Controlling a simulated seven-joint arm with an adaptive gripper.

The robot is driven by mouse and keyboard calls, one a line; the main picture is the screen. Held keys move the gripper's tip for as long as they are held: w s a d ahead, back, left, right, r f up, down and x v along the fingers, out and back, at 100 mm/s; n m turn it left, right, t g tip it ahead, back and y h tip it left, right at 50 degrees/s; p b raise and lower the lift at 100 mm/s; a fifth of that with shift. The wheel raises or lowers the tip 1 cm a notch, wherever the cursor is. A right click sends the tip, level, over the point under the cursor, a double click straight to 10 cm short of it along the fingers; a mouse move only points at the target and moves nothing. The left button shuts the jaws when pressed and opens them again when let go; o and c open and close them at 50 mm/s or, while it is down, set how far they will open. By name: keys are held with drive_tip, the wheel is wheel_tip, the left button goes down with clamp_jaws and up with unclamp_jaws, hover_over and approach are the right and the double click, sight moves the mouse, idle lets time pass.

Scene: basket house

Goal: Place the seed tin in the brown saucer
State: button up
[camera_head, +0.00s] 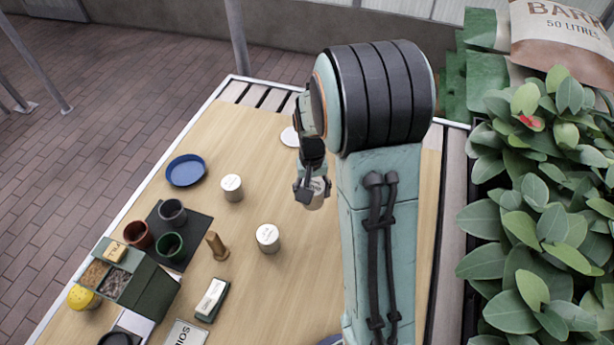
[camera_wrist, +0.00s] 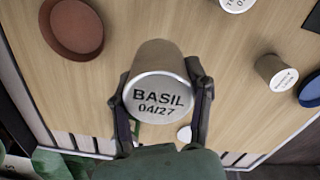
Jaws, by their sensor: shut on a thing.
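My gripper (camera_head: 312,188) is shut on a seed tin (camera_head: 318,202), holding it by its sides over the wooden table. In the wrist view the tin (camera_wrist: 160,95) sits between the two fingers of my gripper (camera_wrist: 162,105), its white end marked "BASIL 04/27" facing the camera. The brown saucer (camera_wrist: 75,52) shows at the upper left of the wrist view, apart from the held tin, and looks empty in the part that shows. I do not see the brown saucer in the head view, where my arm covers part of the table.
Two other tins (camera_head: 232,188) (camera_head: 268,239) stand left of my gripper. A blue saucer (camera_head: 186,171), several pots on a dark mat (camera_head: 190,255), a wooden dibber-like tool (camera_head: 216,246) and a divided box (camera_head: 125,272) lie farther left. Leafy plants (camera_head: 540,200) line the right.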

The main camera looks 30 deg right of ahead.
drive_tip(key=shift+s+a+r, duration=0.15)
drive_tip(key=shift+s+r, duration=0.1)
drive_tip(key=shift+s, duration=0.2)
drive_tip(key=shift+s+a+r, duration=0.1)
drive_tip(key=shift+s+r, duration=0.1)
drive_tip(key=shift+s, duration=0.25)
drive_tip(key=shift+w+f+n, duration=0.15)
drive_tip(key=shift+w+n, duration=0.25)
drive_tip(key=shift+n, duration=0.8)
drive_tip(key=s+d+f+m, duration=0.1)
drive_tip(key=s+d+f, duration=0.1)
drive_tip(key=s+d, duration=0.3)
drive_tip(key=s+d+f+m, duration=0.1)
drive_tip(key=s+d+f, duration=0.15)
drive_tip(key=d, duration=0.45)
drive_tip(key=f, duration=0.7)
drive_tip(key=shift+w+d+f, duration=0.15)
drive_tip(key=shift+w+f, duration=0.05)
drive_tip(key=shift+f, duration=0.1)
drive_tip(key=o, duration=1.1)
drive_tip(key=shift+f, duration=0.15)
drive_tip(key=shift+o, duration=0.2)
